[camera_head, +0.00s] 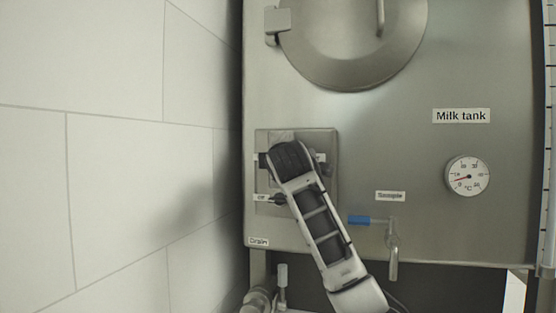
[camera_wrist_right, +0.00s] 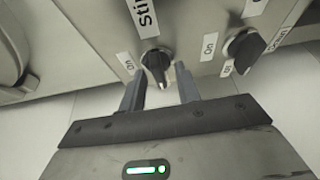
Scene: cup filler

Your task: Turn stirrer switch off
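The stirrer switch (camera_wrist_right: 156,64) is a dark rotary knob on the metal tank front in the right wrist view, beside a partly cut-off label beginning "Sti" (camera_wrist_right: 148,16). My right gripper (camera_wrist_right: 158,74) is open, with one finger on each side of the knob and some space visible between. I cannot tell whether a finger touches it. In the head view my right gripper and wrist (camera_head: 290,158) cover much of the switch panel (camera_head: 326,138). My left gripper is not in view.
A second dark knob (camera_wrist_right: 243,48) with small labels sits right of the stirrer switch. The milk tank (camera_head: 480,55) has a round lid (camera_head: 350,45), a thermometer dial (camera_head: 467,176) and a blue-handled sample tap (camera_head: 361,220). A tiled wall (camera_head: 110,160) stands close on the left.

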